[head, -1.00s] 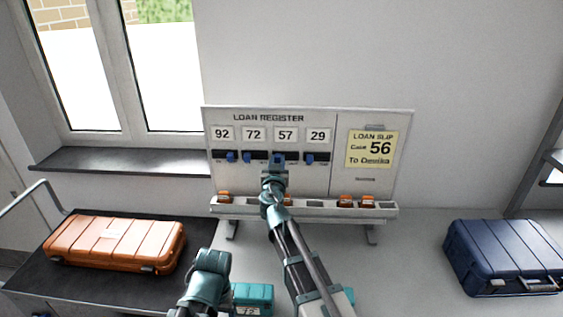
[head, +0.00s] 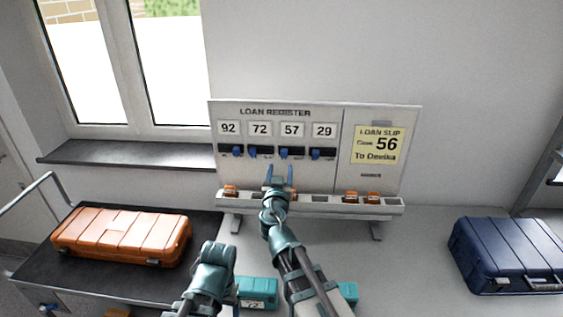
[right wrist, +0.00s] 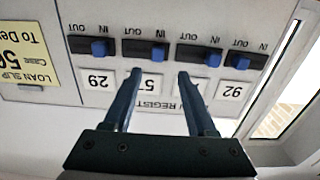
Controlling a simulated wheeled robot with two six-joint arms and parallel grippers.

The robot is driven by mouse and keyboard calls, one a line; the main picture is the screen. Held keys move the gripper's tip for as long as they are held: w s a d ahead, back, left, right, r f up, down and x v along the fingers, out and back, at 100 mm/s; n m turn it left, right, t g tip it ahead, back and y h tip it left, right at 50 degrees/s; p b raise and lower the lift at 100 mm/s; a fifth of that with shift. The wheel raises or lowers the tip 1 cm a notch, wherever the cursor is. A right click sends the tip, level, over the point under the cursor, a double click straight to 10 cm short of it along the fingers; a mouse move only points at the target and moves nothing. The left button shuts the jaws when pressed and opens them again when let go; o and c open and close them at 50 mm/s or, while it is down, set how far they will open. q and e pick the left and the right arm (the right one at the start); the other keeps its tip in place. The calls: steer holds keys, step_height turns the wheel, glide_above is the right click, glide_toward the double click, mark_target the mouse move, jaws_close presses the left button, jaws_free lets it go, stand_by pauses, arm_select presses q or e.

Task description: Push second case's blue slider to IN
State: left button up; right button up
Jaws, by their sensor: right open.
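The loan register board (head: 275,177) has a row of blue sliders under numbers 92, 72, 57 and 29. The 92 slider (head: 238,151) is at the right end of its slot, on the OUT side. The 72 slider (head: 253,154), 57 slider (head: 284,154) and 29 slider (head: 316,154) are at the left ends, on the IN side. The right wrist view is upside down and shows the 57 slider (right wrist: 159,53) at IN. My right gripper (head: 279,169) is open and empty, just below and apart from the sliders. My left arm shows at the bottom; its fingers do not.
A loan slip (head: 377,146) reads case 56. A ledge (head: 328,207) holds orange pieces. An orange case (head: 122,236) lies on a dark surface at left, a blue case (head: 506,254) on the right. A teal case (head: 258,291) marked 72 lies beside my arms.

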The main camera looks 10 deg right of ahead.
steer(key=v, duration=0.5)
steer(key=s+d+f+g+h, duration=0.1)
steer(key=s+f+g, duration=0.9)
steer(key=f, duration=0.5)
steer(key=s+a+f+n+g+y, duration=0.2)
steer(key=s+a+f+n+g, duration=0.1)
steer(key=s, duration=0.4)
steer(key=s+a+f+n+g+y, duration=0.2)
steer(key=s+a+f+n+g, duration=0.1)
steer(key=s+a, duration=0.3)
steer(key=shift+s+f+n+g+y, duration=0.45)
steer(key=shift+s+g, duration=0.25)
steer(key=shift+g, duration=0.2)
